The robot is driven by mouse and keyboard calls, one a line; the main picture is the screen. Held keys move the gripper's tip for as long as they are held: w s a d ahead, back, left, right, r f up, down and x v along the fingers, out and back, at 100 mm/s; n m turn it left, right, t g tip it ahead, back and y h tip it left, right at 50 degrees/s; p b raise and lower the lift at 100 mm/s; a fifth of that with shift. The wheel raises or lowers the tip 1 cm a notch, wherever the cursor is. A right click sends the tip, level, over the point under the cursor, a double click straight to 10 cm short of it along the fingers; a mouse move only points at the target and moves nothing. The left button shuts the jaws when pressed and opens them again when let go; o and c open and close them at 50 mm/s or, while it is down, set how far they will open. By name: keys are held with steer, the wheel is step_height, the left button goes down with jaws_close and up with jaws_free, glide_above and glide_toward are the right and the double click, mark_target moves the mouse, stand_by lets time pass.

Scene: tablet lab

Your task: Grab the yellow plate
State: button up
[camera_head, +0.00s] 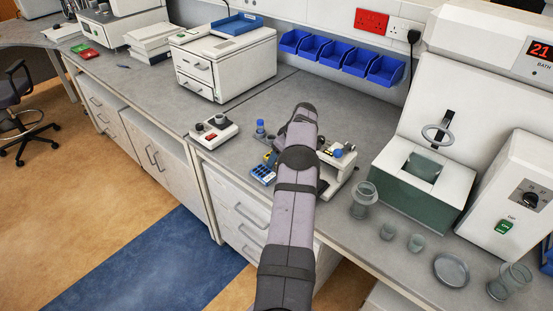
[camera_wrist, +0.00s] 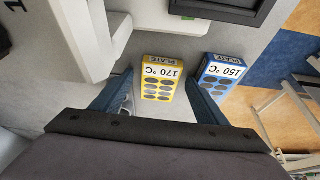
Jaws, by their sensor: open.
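The yellow plate (camera_wrist: 161,79), marked 170 °C, lies in the middle of the wrist view, and a little of it shows beside my arm in the head view (camera_head: 268,157). My gripper (camera_wrist: 159,88) is open, with one finger to each side of the yellow plate in the picture. I cannot tell how far above it the fingers are. In the head view my arm hides the gripper. A blue plate (camera_wrist: 222,72), marked 150 °C, lies just right of the yellow plate, close to the right finger; it also shows in the head view (camera_head: 262,174).
A white instrument (camera_head: 340,166) stands right of my arm, with glass vessels (camera_head: 363,198) beyond it. A small device (camera_head: 214,130) stands to the left. A water bath (camera_head: 425,180) is at the right. The bench's front edge is close to the blue plate.

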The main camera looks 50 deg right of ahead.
steer(key=c, duration=1.1)
steer(key=shift+c, duration=0.2)
step_height(320, 180, up, 10)
steer(key=b, duration=0.2)
steer(key=shift+b, duration=0.3)
steer(key=shift+s, duration=0.1)
